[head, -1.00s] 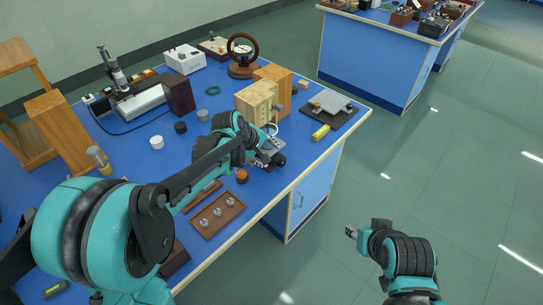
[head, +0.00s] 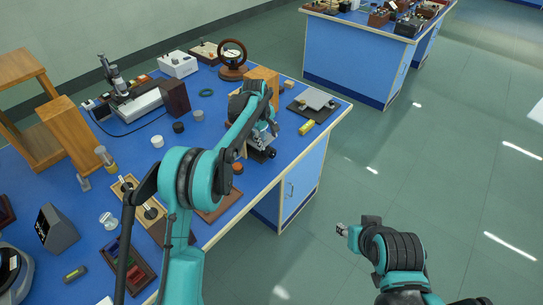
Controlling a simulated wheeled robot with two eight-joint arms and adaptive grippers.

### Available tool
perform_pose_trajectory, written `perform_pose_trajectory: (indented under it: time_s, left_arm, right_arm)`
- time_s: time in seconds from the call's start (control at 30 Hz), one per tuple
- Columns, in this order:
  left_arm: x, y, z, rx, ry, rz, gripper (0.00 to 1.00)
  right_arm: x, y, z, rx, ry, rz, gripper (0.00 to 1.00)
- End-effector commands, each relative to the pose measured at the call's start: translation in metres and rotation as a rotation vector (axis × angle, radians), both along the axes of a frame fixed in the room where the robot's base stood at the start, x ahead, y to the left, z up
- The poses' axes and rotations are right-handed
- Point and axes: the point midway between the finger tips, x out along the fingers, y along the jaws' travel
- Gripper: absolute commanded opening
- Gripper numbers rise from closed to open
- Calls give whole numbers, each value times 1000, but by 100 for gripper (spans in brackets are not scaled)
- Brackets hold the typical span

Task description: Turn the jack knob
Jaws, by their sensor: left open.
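The jack (head: 257,142) is a small grey device near the front edge of the blue bench. Its black knob (head: 272,153) faces the front right. My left gripper (head: 270,128) is open just above and behind the jack, and my arm hides part of it. I cannot tell whether the fingers touch the jack; they are not closed on the knob. My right gripper (head: 341,229) hangs over the floor, away from the bench, and its small fingers do not show their state clearly.
A grey plate on a dark base (head: 318,99) and a yellow object (head: 306,128) lie to the right. An orange-brown round piece (head: 238,168) and a brown tray (head: 222,205) lie in front. A wooden block (head: 263,73) stands behind my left wrist. The floor on the right is clear.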

Motion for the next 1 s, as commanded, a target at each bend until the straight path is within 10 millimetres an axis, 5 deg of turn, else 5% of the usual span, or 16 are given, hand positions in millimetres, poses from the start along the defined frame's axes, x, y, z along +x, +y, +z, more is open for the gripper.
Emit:
perform_pose_trajectory:
  time_s: [0.27, 0.7, 1.0]
  left_arm:
    - [17, -9, -23, 14, 47, 37, 51]
    - [27, -16, -86, 13, 47, 40, 51]
    - [29, -18, -99, 13, 47, 40, 51]
  right_arm:
    - [0, 0, 7, 0, 0, 0, 40]
    - [0, 0, -13, 0, 0, 0, 40]
    - [0, 0, -16, 0, 0, 0, 40]
